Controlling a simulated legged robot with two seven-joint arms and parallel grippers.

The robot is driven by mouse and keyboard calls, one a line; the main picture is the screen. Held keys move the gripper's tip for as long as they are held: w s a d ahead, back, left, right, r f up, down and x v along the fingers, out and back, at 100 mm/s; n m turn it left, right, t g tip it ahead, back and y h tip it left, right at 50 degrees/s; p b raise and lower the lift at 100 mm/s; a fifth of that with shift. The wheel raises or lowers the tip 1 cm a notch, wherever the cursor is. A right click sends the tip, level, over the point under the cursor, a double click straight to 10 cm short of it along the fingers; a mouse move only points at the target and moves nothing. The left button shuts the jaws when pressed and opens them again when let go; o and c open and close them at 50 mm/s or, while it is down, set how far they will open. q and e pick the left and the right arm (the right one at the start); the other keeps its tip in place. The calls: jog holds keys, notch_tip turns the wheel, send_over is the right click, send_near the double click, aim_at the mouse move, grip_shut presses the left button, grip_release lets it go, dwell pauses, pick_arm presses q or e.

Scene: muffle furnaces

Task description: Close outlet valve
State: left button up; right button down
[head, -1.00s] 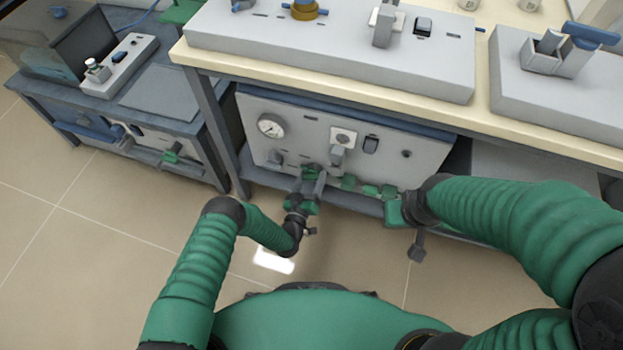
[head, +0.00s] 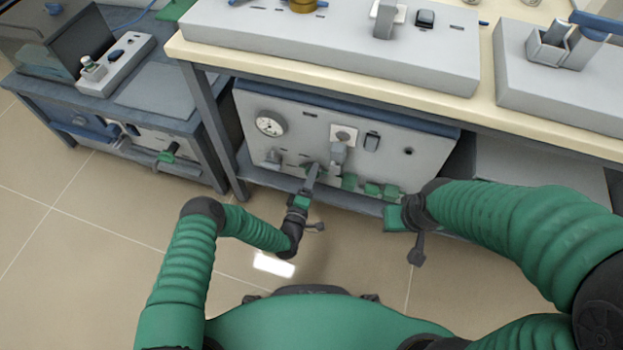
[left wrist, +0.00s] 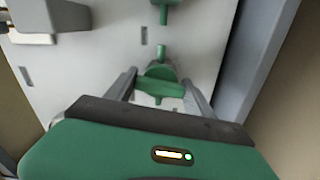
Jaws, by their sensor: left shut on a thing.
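The front panel (head: 340,140) of the unit under the bench carries a round gauge, knobs and a row of green valve handles. My left gripper (head: 312,168) is at the panel's lower left part, in front of a green valve. In the left wrist view, the green valve handle (left wrist: 160,88) lies between the two grey fingers of my left gripper (left wrist: 161,82), which is shut on it. In the head view the gripper mostly hides this valve. I cannot read a label on it. My right gripper (head: 394,217) is by the panel's lower right; its fingers cannot be made out.
Several other green handles (head: 372,188) sit to the right of the held valve. Another green valve (left wrist: 162,12) shows above it in the left wrist view. The bench top (head: 300,65) overhangs the panel. A lower table (head: 160,100) stands at left. The floor in front is clear.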

pick_arm(q)
jog(key=shift+w+a+f+n+b, duration=0.15)
jog(key=shift+a+n+b, duration=0.15)
jog(key=shift+n, duration=0.7)
jog(key=o, duration=1.4)
jog(key=shift+d, duration=0.15)
